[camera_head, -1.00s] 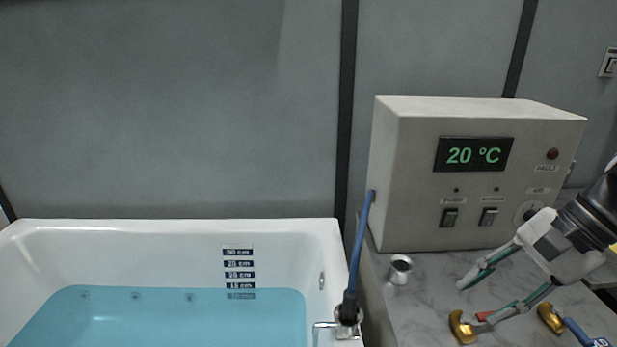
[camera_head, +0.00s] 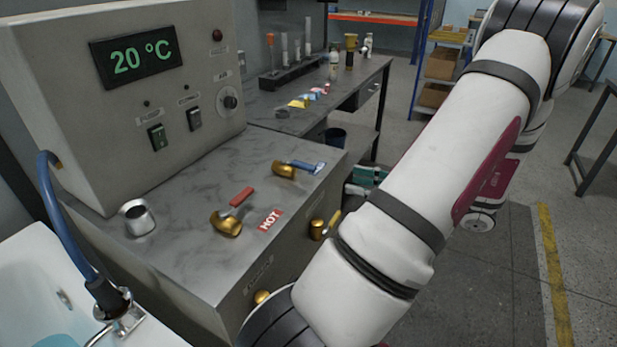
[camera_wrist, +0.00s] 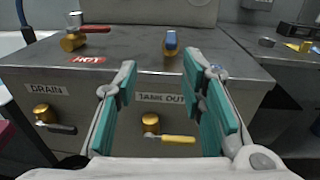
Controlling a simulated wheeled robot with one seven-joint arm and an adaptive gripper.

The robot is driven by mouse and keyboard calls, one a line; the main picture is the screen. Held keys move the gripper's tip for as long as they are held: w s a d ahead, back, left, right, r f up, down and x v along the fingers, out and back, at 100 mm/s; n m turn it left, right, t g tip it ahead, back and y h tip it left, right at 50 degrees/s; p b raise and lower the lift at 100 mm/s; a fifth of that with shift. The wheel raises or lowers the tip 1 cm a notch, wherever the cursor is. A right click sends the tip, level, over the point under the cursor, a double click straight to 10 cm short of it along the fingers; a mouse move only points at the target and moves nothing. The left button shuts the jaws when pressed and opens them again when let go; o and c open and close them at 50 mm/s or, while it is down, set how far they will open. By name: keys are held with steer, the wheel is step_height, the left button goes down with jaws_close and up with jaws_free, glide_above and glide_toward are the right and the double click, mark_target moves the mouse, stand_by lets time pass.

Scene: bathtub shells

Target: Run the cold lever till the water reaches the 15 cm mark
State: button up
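The cold lever is a blue handle (camera_head: 303,166) on a gold valve (camera_head: 284,170) at the counter's far right; it also shows in the wrist view (camera_wrist: 171,42), pointing toward me. The hot lever has a red handle (camera_head: 241,197) beside a red HOT label (camera_head: 270,220). My gripper (camera_wrist: 161,62) is open and empty, facing the counter front, with the blue lever beyond and between its fingertips. The head view shows my arm but not the gripper. Only the white tub's (camera_head: 28,262) corner shows, with a little blue water (camera_head: 60,342); the depth marks are out of view.
The control box (camera_head: 110,110) reads 20 °C. Below the counter edge, a yellow-handled TANK OUT valve (camera_wrist: 178,138) and a DRAIN valve (camera_wrist: 45,115) stick out. A blue hose (camera_head: 65,220) runs to the tub.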

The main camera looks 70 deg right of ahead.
mark_target(316, 170)
steer(key=shift+m+h, duration=0.6)
steer(key=w+d, duration=0.1)
steer(key=w, duration=0.7)
steer(key=w+d+f+b, duration=0.1)
steer(key=w, duration=0.2)
steer(key=shift+w+d, duration=0.35)
steer(key=shift+w, duration=0.05)
jaws_close()
